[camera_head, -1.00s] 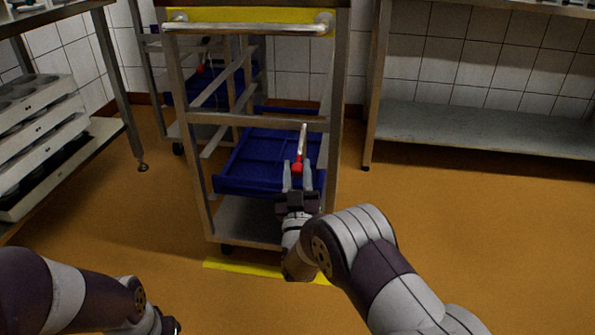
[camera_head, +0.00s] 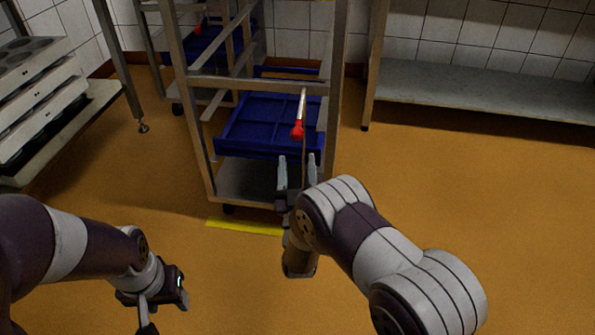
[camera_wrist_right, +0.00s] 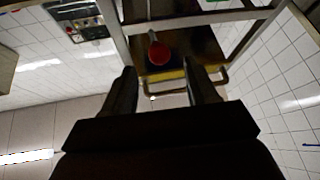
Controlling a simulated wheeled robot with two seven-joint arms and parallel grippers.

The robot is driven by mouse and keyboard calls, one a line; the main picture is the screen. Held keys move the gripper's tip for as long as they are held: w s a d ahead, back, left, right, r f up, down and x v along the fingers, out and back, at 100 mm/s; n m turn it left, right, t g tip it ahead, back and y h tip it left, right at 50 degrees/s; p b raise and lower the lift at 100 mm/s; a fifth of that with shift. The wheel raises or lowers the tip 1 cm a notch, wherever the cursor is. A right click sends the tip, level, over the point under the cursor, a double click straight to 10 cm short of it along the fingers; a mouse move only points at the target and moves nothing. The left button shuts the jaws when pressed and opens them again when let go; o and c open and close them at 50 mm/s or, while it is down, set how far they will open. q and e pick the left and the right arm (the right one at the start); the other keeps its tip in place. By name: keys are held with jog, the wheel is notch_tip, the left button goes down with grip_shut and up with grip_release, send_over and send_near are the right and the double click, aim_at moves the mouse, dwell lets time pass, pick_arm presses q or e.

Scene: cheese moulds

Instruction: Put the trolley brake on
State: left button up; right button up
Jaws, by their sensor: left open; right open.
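The trolley (camera_head: 256,88) is a grey metal frame with a blue tray on its lower level. A pale brake lever (camera_head: 302,105) with a red knob (camera_head: 298,132) shows at its near end, to the right of the middle. The red knob also shows in the right wrist view (camera_wrist_right: 159,54), beyond and between the fingertips. My right gripper (camera_head: 297,160) is open and empty, below the knob in the head view and apart from it. My left gripper (camera_head: 165,302) is open, low at the left over the floor, away from the trolley.
A second trolley (camera_head: 212,98) with a blue tray and a red knob stands behind. White moulds (camera_head: 45,110) are stacked on a shelf at left. A steel table with a low shelf (camera_head: 480,105) stands at right. A yellow floor strip (camera_head: 243,228) lies before the trolley. The floor at right is clear.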

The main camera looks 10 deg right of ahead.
pick_arm(q)
jog(key=shift+r+p, duration=0.4)
jog(key=shift+r, duration=0.4)
pick_arm(e)
jog(key=v, duration=0.5)
jog(key=shift+s+f, duration=0.1)
jog(key=shift+f, duration=0.05)
